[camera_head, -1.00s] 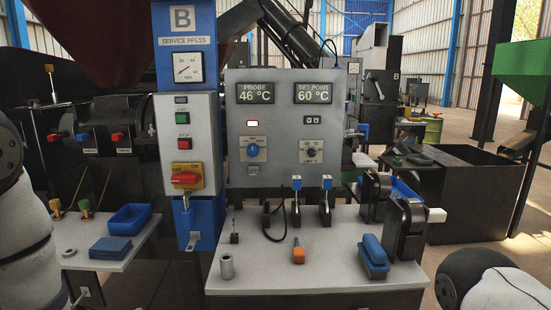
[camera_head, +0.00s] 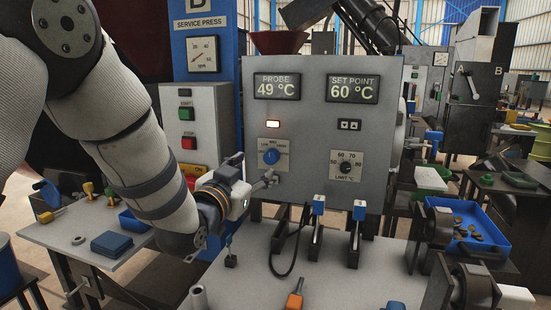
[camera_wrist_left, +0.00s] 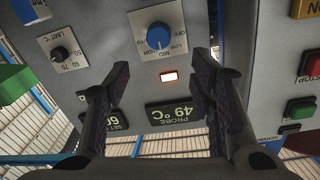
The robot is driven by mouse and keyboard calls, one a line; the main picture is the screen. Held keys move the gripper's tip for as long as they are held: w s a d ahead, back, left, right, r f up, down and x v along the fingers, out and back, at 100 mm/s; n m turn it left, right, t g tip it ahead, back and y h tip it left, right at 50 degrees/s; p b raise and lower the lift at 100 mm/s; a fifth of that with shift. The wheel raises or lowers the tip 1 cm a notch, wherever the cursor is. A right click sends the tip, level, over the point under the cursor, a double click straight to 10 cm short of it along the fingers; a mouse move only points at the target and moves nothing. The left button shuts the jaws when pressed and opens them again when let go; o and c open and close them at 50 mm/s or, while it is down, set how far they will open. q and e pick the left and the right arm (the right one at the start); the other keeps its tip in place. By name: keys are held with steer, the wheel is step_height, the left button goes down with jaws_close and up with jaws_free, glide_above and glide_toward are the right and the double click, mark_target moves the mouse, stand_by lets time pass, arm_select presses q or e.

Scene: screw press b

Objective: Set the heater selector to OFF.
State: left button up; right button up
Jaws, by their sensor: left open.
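The heater selector (camera_head: 271,157) is a round blue knob on a pale plate on the grey control box, below a lit indicator. In the left wrist view, which is upside down, the selector (camera_wrist_left: 158,36) shows with LOW and MID legible beside it; its exact pointer setting is hard to read. My left gripper (camera_head: 268,180) is in front of the box, just below the selector in the picture. In the left wrist view its two dark fingers (camera_wrist_left: 160,65) are spread, with nothing between them, and the knob appears beyond the gap, apart from them. My right gripper is out of view.
The box (camera_head: 310,110) also carries a PROBE display (camera_head: 277,87) at 49 °C, a SET POINT display (camera_head: 352,89) at 60 °C and a black limit knob (camera_head: 346,168). Blue-topped levers (camera_head: 318,205) stand below. Green and red buttons (camera_head: 187,142) are left.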

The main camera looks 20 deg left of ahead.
mark_target(269, 157)
arm_select(q)
steer(key=w, duration=0.3)
steer(key=w+b, duration=0.1)
steer(key=w, duration=0.2)
steer(key=w+f, duration=0.1)
steer(key=w, duration=0.2)
steer(key=shift+d, duration=0.4)
steer(key=shift+w+r, duration=0.2)
steer(key=shift+w, duration=0.1)
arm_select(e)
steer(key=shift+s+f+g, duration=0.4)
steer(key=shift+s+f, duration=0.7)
arm_select(q)
steer(key=shift+c, duration=0.6)
steer(key=c, duration=1)
